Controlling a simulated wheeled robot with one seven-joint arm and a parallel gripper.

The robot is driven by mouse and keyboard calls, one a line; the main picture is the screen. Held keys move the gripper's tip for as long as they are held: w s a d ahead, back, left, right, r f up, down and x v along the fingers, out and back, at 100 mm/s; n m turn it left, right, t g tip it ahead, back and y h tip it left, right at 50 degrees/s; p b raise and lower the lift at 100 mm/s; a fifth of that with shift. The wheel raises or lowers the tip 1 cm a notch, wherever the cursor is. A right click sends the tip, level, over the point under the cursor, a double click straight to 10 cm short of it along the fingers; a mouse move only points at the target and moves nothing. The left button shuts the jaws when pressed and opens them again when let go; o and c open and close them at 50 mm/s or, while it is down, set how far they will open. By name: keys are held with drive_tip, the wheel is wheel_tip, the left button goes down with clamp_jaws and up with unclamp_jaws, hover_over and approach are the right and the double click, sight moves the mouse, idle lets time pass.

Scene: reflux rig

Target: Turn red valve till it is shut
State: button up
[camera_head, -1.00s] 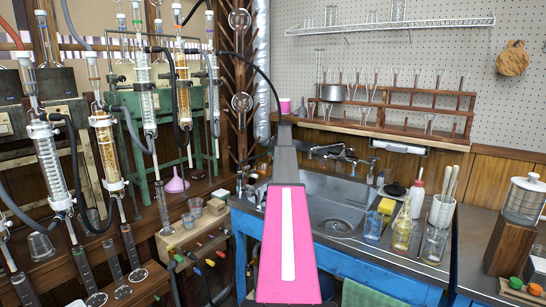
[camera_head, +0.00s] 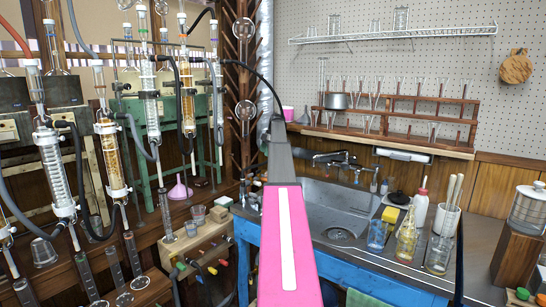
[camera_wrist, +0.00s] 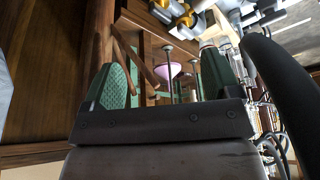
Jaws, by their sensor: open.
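The red valve (camera_head: 224,262) is a small red handle on the front of a wooden valve box (camera_head: 176,251) in the head view, left of my pink arm. Green and yellow handles sit beside it. I cannot tell from this distance how far it is turned. I cannot make it out in the wrist view. My gripper (camera_wrist: 163,76) shows in the wrist view, with green-padded fingers spread apart and nothing held between them. A pink funnel (camera_wrist: 168,69) appears beyond the gap. In the head view my arm hides the gripper.
Glass columns and hoses (camera_head: 109,160) crowd the left. Small beakers (camera_head: 197,213) stand on the valve box. A sink (camera_head: 338,208) on a blue bench lies right of my arm, with bottles (camera_head: 407,232) at its right. A dark hose (camera_wrist: 275,80) crosses the wrist view's right side.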

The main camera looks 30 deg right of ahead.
drive_tip(key=a+r, duration=0.2)
drive_tip(key=a, duration=0.1)
drive_tip(key=a+r, duration=0.1)
drive_tip(key=a, duration=0.1)
drive_tip(key=shift+w, duration=0.1)
